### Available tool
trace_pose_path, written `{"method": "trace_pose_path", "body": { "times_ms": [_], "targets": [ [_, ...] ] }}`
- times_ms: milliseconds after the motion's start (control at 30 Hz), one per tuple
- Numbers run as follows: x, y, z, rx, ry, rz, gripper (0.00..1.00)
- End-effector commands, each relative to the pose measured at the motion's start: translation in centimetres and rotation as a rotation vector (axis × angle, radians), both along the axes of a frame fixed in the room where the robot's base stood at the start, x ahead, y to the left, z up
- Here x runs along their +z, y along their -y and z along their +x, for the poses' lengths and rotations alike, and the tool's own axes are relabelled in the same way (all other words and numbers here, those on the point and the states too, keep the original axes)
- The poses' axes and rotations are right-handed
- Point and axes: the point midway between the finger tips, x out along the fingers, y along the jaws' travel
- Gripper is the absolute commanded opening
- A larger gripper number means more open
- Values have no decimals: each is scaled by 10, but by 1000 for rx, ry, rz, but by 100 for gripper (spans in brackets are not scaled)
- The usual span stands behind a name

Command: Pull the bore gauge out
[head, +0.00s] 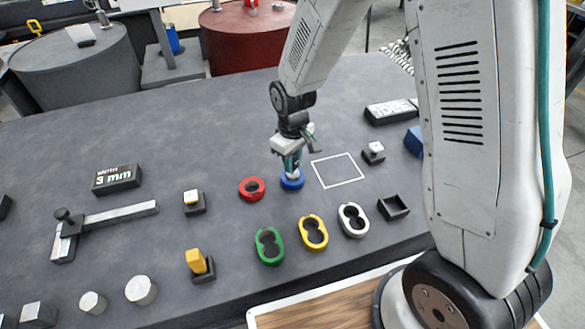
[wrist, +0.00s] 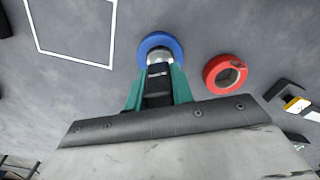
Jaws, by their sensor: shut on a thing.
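The bore gauge (wrist: 158,56) shows as a silver, rounded piece with a dark part, between the teal fingers of my gripper (wrist: 160,76). My gripper is shut on it. Its silver end lies over the hole of the blue ring (wrist: 148,41) in the wrist view. I cannot tell how deep it sits in the ring. In the head view my gripper (head: 292,166) points down right above the blue ring (head: 292,184), which rests on the grey table. The gauge is mostly hidden there by the fingers.
A red ring (head: 252,195) lies just left of the blue one. A white square outline (head: 338,170) on the right is empty. Green (head: 268,259), yellow (head: 313,245) and white (head: 353,232) two-hole pieces and a black tray (head: 393,214) stand nearer the front edge.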

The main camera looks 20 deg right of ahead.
Motion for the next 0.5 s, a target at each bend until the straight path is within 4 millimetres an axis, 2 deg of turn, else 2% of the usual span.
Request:
{"method": "trace_pose_path", "body": {
  "times_ms": [267, 500],
  "targets": [
    [4, 0, 0, 0, 1, 1, 0],
    [15, 0, 1, 0, 2, 0, 0]
  ]
}}
